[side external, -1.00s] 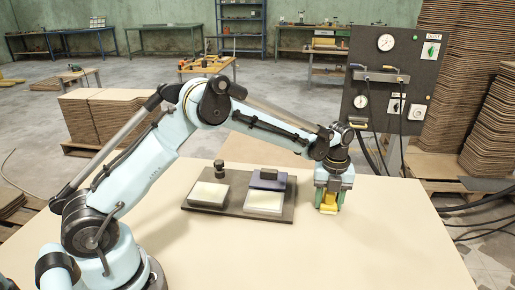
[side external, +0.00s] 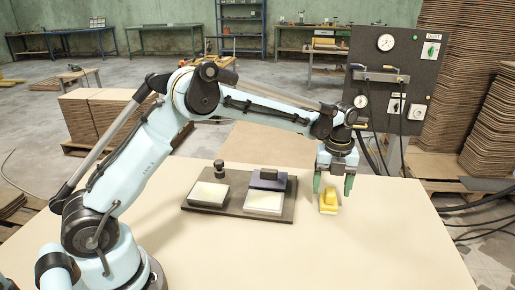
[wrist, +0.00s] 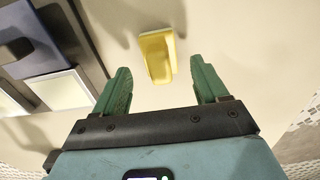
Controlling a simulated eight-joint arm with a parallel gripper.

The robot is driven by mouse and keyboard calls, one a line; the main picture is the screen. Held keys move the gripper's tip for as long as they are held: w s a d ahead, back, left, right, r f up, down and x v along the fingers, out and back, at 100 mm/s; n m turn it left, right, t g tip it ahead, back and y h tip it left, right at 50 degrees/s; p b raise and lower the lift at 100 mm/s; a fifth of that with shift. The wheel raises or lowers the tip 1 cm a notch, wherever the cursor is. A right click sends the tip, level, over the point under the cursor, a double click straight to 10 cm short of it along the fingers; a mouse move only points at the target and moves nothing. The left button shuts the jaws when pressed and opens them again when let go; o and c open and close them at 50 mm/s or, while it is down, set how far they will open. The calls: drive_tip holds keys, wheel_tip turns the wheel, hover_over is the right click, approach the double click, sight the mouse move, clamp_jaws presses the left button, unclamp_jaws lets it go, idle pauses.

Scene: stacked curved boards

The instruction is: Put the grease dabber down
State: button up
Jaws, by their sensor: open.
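The grease dabber is most likely the yellow block (side external: 328,202) with a raised grip, which lies on the cream tabletop right of the dark tray. It also shows in the wrist view (wrist: 157,57), ahead of and between my fingertips. My gripper (side external: 334,188) is open and empty above it, with its green fingers spread to either side and clear of it. In the wrist view my gripper (wrist: 160,76) shows a wide gap between the fingers.
A dark tray (side external: 240,212) on the table holds two pale pads, a dark block (side external: 268,179) with a handle and a small black knob-topped item (side external: 219,168). A gauge panel (side external: 390,75) stands behind the table. The front and right of the tabletop are clear.

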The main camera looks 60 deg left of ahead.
sight(331, 191)
wheel_tip(331, 191, up, 7)
drive_tip(key=shift+f, duration=0.1)
drive_tip(key=shift+s+r+n, duration=0.25)
drive_tip(key=shift+r+n, duration=0.05)
drive_tip(key=shift+r, duration=0.3)
drive_tip(key=s+a+r+n+t, duration=0.1)
drive_tip(key=s+r+n+t, duration=0.1)
drive_tip(key=s+r+n, duration=0.4)
drive_tip(key=s+a+f+n+t, duration=0.1)
drive_tip(key=s+f+n+t, duration=0.1)
drive_tip(key=s+n, duration=0.6)
drive_tip(key=s+a+f+n+t, duration=0.1)
drive_tip(key=s+f+n+t, duration=0.2)
drive_tip(key=s+n, duration=0.5)
drive_tip(key=n, duration=0.4)
drive_tip(key=shift+a, duration=0.3)
drive_tip(key=shift+s+r, duration=0.1)
drive_tip(key=o, duration=0.4)
